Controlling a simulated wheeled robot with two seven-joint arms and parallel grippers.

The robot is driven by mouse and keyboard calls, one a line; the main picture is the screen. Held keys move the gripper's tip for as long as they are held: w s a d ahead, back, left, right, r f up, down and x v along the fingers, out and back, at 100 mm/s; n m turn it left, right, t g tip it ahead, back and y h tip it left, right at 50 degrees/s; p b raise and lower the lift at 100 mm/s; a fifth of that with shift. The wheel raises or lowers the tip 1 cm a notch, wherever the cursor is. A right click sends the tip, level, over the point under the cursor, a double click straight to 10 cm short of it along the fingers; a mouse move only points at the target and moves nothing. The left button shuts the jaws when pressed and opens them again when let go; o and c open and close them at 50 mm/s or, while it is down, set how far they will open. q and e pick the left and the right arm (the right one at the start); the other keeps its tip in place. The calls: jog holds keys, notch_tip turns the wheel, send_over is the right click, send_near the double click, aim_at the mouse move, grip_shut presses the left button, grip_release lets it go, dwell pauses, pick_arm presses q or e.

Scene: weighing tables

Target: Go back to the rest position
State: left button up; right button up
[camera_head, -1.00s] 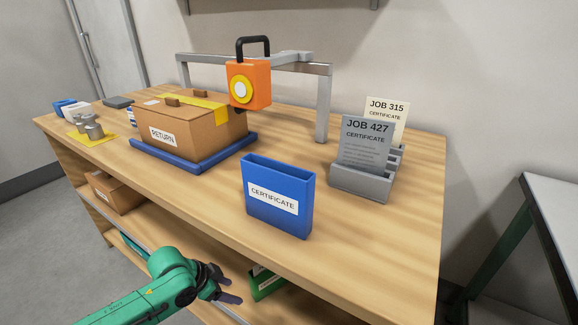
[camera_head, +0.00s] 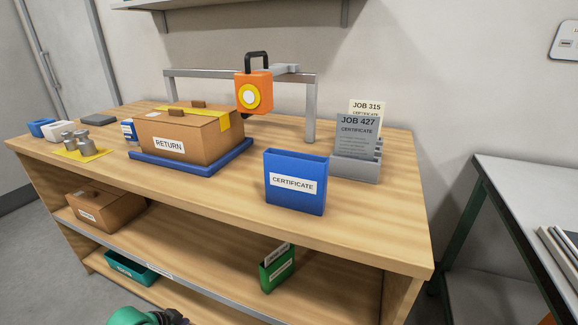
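My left arm shows only as a green piece at the bottom edge, left of centre. The dark part of my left gripper (camera_head: 172,317) is cut off by the frame, so its fingers cannot be judged. It is low in front of the wooden table (camera_head: 385,225), apart from everything on the top. My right gripper is out of view.
On the table stand a RETURN box (camera_head: 183,139) on a blue platform (camera_head: 205,165), an orange hanging scale (camera_head: 254,93), a blue certificate holder (camera_head: 295,182) and a grey card rack (camera_head: 356,168). The lower shelf holds a green holder (camera_head: 277,271). A side table (camera_head: 520,185) is right.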

pick_arm(q)
jog(key=s+a+f+n+g+y, duration=0.1)
jog(key=s+a+f+n, duration=0.1)
jog(key=s+f, duration=0.55)
jog(key=s+a+f+n+y, duration=0.1)
jog(key=s+f, duration=0.3)
jog(key=f, duration=0.6)
jog(key=s+d+f+n+g, duration=0.15)
jog(key=s+f, duration=0.25)
jog(key=s, duration=0.4)
jog(key=s+d+f+g, duration=0.1)
jog(key=s+d+f, duration=0.25)
jog(key=s, duration=0.45)
jog(key=s+a+r+y+p, duration=0.1)
jog(key=s+r+p, duration=0.6)
jog(key=r+p, duration=0.6)
jog(key=p, duration=0.4)
jog(key=shift+s+a+m+g+p, duration=0.2)
jog(key=shift+s+m+g+p, duration=0.15)
jog(key=shift+s+p, duration=0.05)
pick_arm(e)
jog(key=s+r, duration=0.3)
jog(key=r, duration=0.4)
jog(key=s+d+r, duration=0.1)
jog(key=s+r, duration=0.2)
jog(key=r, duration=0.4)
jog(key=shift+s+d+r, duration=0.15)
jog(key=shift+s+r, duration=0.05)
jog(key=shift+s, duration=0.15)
